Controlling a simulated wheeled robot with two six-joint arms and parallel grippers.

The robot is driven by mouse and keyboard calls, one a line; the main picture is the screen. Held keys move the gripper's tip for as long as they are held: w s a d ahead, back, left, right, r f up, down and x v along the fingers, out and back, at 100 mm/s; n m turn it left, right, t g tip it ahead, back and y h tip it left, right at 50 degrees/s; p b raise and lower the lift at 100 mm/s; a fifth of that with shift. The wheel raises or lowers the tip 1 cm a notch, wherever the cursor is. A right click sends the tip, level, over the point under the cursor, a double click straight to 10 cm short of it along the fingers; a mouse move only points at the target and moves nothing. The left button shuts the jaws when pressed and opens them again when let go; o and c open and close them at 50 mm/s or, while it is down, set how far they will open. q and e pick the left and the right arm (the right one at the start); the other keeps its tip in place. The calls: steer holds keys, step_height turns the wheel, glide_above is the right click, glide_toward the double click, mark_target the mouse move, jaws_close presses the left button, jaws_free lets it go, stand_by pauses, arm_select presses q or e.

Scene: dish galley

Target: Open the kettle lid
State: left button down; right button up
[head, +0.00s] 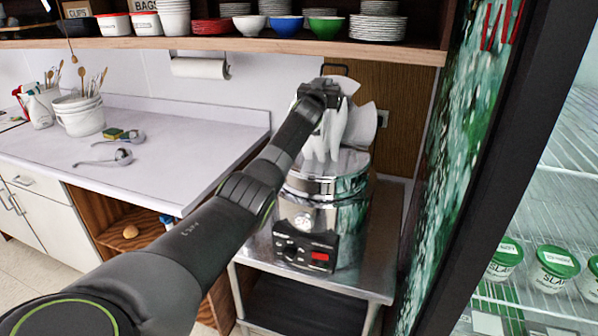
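The kettle (318,212) is a shiny steel pot with a black control box and a red display on its front. It stands upright on a steel stand. Its silver lid (345,168) lies on top and looks closed. My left gripper (324,158) reaches over the kettle from the left, with its pale fingers pointing down at the lid's top. The fingers hide the middle of the lid, and I cannot tell whether they touch or grip anything. More pale shapes show just right of the fingers, and I cannot tell what they are. My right gripper cannot be made out.
A wooden shelf (250,44) with bowls and plates hangs above. A paper towel roll (200,68) is below it. The counter (170,140) at left holds utensil tubs and ladles (122,157). A glass-fronted cooler with green-lidded tubs (555,265) stands close on the right.

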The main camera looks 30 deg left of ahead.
arm_select(q)
steer(key=p+v, duration=0.4)
steer(key=v, duration=0.9)
steer(key=shift+s, duration=0.2)
stand_by(0.3)
